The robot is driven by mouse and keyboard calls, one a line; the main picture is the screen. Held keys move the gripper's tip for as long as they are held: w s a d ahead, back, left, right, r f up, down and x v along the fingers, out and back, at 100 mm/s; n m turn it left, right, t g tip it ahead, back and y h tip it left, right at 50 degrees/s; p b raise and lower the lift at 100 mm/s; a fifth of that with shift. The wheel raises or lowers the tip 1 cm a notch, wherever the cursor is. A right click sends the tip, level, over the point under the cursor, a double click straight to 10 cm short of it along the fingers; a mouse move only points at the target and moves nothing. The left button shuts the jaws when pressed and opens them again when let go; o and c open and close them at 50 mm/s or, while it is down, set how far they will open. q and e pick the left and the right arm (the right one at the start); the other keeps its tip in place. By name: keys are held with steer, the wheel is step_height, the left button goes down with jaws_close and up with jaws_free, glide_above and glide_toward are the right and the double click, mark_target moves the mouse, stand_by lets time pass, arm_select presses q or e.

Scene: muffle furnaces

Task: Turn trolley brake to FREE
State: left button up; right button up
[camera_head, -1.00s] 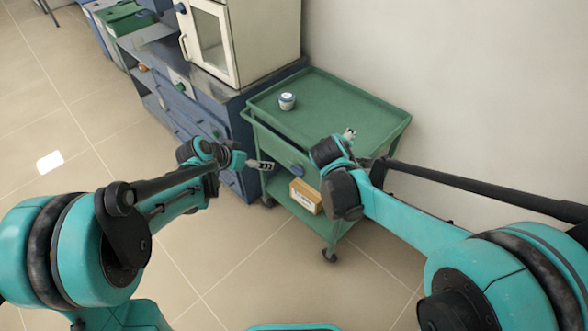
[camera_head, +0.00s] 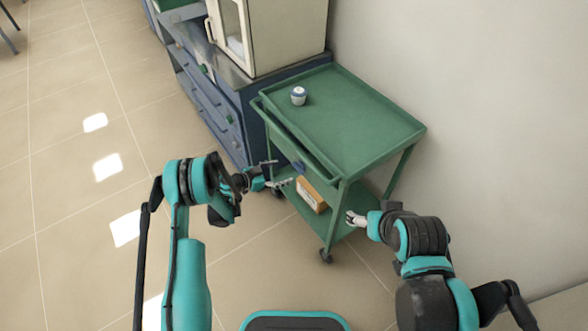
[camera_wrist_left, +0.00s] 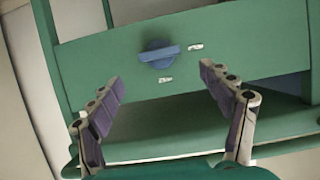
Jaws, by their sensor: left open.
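The green trolley (camera_head: 352,112) stands against the wall. Its brake knob (camera_wrist_left: 160,54) is a blue disc with a raised bar on the front panel, and the bar lies nearly level in the left wrist view. The knob also shows in the head view (camera_head: 299,167). Two small white labels (camera_wrist_left: 195,46) sit right of and below the knob, too small to read. My left gripper (camera_wrist_left: 161,77) is open and empty, with its fingers spread either side of the knob, apparently short of it. My right gripper (camera_head: 353,218) is beside the trolley's lower front; its jaws are unclear.
A white-lidded jar (camera_head: 298,96) stands on the trolley top. A cardboard box (camera_head: 311,195) lies on the lower shelf. A blue cabinet (camera_head: 215,110) with a cream furnace (camera_head: 280,35) stands to the left. The floor in front is clear.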

mark_target(297, 168)
arm_select(q)
steer(key=b+x, duration=0.1)
steer(key=x, duration=0.4)
steer(key=shift+w+d+f+b, duration=0.1)
steer(key=shift+d+f+b, duration=0.15)
steer(key=shift+b, duration=0.15)
steer(key=shift+w+d+f, duration=0.1)
steer(key=shift+w+d, duration=0.3)
steer(key=c, duration=1.1)
